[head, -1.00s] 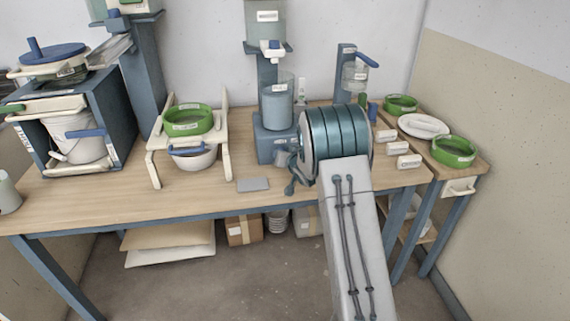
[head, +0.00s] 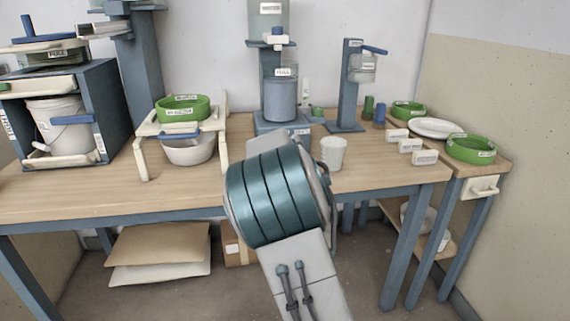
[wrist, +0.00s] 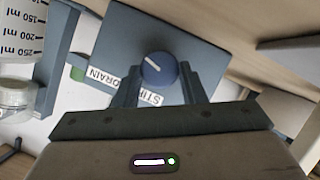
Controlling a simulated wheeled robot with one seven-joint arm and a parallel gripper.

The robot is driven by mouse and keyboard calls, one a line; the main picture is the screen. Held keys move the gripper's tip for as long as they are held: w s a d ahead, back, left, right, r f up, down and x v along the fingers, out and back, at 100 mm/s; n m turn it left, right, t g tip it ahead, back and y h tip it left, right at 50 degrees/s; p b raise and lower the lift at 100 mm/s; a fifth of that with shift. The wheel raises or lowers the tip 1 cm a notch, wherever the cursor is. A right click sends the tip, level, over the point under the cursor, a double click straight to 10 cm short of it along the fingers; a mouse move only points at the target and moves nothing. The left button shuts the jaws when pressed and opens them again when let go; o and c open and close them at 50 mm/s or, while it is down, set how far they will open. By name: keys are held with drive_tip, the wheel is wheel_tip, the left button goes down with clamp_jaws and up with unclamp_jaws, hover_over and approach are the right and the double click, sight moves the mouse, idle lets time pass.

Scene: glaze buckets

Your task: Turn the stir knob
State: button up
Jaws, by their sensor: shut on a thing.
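The stir knob (wrist: 158,69) is a round blue dial with a white pointer line, on a blue-grey panel (wrist: 185,35) in the wrist view. My gripper (wrist: 157,80) has one finger on each side of the knob and is shut on it. The pointer line slants to the upper left in that view. A label that begins "STI" (wrist: 145,97) is partly covered by a finger. In the head view, my arm hides the knob and my fingers. The blue stand (head: 283,122) with a blue bucket (head: 281,100) rises just behind my arm.
A label reading "DRAIN" (wrist: 103,76) and a green part (wrist: 78,73) sit left of the knob. A white cup (head: 333,152) stands right of my arm. A green-ringed sieve on a rack (head: 183,108) stands left. Small labelled blocks (head: 411,145) lie right.

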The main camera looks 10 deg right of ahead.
drive_tip(key=n+h+b, duration=0.1)
drive_tip(key=b, duration=0.1)
drive_tip(key=f+n+b, duration=0.1)
drive_tip(key=n+b, duration=0.1)
drive_tip(key=b, duration=0.1)
drive_tip(key=n+t+h+b, duration=0.1)
drive_tip(key=b, duration=0.2)
drive_tip(key=shift+a+f+h, duration=0.15)
drive_tip(key=shift+a+h, duration=0.15)
drive_tip(key=shift+a, duration=0.05)
drive_tip(key=n+h+b, duration=0.1)
drive_tip(key=n+b, duration=0.1)
drive_tip(key=b, duration=0.2)
drive_tip(key=shift+n+t, duration=0.3)
drive_tip(key=shift+b, duration=0.3)
drive_tip(key=shift+r+n, duration=0.25)
drive_tip(key=shift+n, duration=0.05)
drive_tip(key=o, duration=1)
drive_tip(key=p+v, duration=0.2)
drive_tip(key=v, duration=1.1)
drive_tip(key=shift+s+a+f, duration=0.25)
drive_tip(key=shift+s, duration=0.1)
